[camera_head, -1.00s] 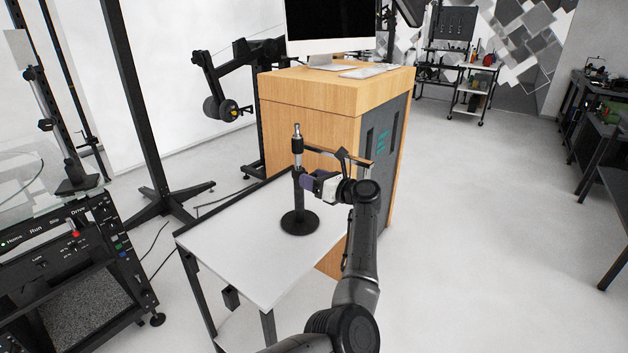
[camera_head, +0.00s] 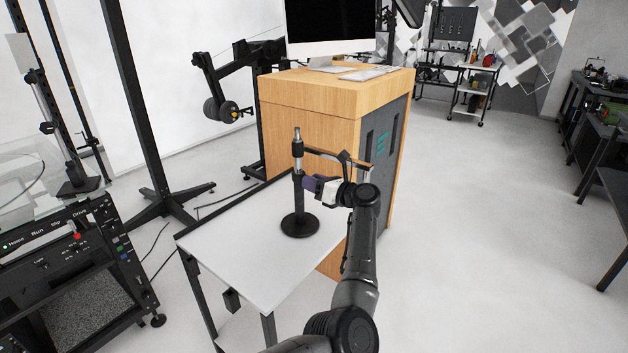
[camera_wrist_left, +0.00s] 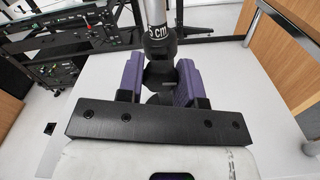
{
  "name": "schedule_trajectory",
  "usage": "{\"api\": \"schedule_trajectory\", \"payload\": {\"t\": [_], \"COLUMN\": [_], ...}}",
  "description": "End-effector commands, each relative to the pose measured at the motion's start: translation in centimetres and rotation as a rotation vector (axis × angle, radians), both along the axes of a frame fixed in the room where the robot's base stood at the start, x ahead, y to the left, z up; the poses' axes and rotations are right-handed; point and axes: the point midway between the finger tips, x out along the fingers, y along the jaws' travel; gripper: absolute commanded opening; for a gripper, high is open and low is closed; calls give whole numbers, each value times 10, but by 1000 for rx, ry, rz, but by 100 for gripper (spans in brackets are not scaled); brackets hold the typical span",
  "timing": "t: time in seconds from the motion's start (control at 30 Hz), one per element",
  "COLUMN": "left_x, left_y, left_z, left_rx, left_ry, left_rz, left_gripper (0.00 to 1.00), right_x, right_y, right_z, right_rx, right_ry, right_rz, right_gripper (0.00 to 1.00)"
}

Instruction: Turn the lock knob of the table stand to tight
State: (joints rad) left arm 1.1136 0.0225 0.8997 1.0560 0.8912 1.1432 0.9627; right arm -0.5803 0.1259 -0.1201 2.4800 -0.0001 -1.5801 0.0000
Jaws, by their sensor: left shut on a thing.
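The table stand (camera_head: 299,224) stands upright on the white side table, with a round black base, a dark post and a metal rod on top. Its rod and collar marked in cm show in the left wrist view (camera_wrist_left: 158,40). My left gripper (camera_head: 309,184), with purple fingers, reaches the post from the right at mid height. In the left wrist view its fingers (camera_wrist_left: 161,78) are shut on the dark lock knob (camera_wrist_left: 159,84), just below the collar. The fingers and the gripper's front bar hide part of the knob, so its turn angle is unclear. My right gripper is not in view.
The white table (camera_head: 240,262) has a clear top around the stand. A wooden cabinet (camera_head: 310,93) with a monitor stands close behind it. A black control rack (camera_head: 75,255) stands at the left. Open floor lies to the right.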

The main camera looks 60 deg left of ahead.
Motion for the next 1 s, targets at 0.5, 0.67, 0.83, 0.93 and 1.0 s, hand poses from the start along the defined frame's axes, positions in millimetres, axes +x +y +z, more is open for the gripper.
{"api": "schedule_trajectory", "payload": {"t": [0.5,0.67,0.83,0.93,1.0], "left_x": [0,0,0,0,0], "left_y": [0,0,0,0,0], "left_z": [5,5,5,5,4], "left_rx": [-165,-218,-275,-309,-331], "left_ry": [441,584,734,824,885], "left_rz": [-1,-1,-1,0,0], "left_gripper": [10,10,10,10,10], "right_x": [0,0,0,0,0], "right_y": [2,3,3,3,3], "right_z": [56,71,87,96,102], "right_rx": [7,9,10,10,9], "right_ry": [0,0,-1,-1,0], "right_rz": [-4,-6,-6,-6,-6], "right_gripper": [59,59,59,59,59]}}
